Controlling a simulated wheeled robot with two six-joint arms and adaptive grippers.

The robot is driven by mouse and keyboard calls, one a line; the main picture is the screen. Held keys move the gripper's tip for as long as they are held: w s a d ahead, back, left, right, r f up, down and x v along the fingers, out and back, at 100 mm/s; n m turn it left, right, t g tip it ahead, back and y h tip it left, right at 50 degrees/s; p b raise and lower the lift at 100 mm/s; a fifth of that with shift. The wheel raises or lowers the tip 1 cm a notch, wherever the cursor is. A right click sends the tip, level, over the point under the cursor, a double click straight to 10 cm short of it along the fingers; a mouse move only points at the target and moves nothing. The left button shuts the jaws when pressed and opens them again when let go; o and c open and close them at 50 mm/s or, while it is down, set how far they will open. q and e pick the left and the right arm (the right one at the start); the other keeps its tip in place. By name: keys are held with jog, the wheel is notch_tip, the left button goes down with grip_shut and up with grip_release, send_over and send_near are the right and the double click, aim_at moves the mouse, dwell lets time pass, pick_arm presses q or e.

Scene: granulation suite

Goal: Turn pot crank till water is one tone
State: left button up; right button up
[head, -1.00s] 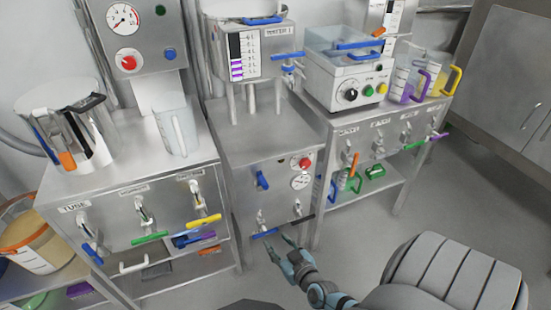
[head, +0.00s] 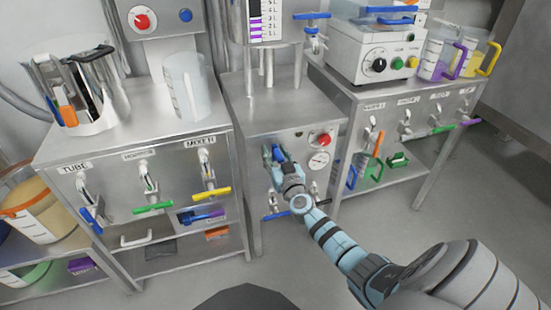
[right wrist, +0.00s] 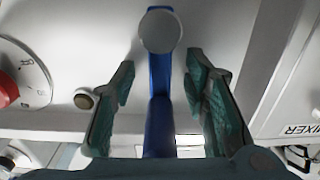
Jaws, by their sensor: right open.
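A blue lever (head: 278,152) sticks out from the front of the middle steel cabinet (head: 240,165). In the right wrist view the blue lever (right wrist: 158,110), with a round grey end, lies between the fingers of my right gripper (right wrist: 160,90). The gripper is open, with a gap visible on both sides of the lever. In the head view my right gripper (head: 276,165) partly covers the lever. A steel pot (head: 75,92) with a black handle stands on the left cabinet. I cannot tell which part is the pot crank, and no water tone is clear. My left gripper is out of view.
A red knob (head: 323,139) and a dial gauge (head: 319,161) sit right of the lever. Blue, green and yellow tap handles (head: 153,208) project from the left cabinet. A clear jug (head: 188,88) stands on top. Floor in front is open.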

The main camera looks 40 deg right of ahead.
grip_shut()
dwell(0.8)
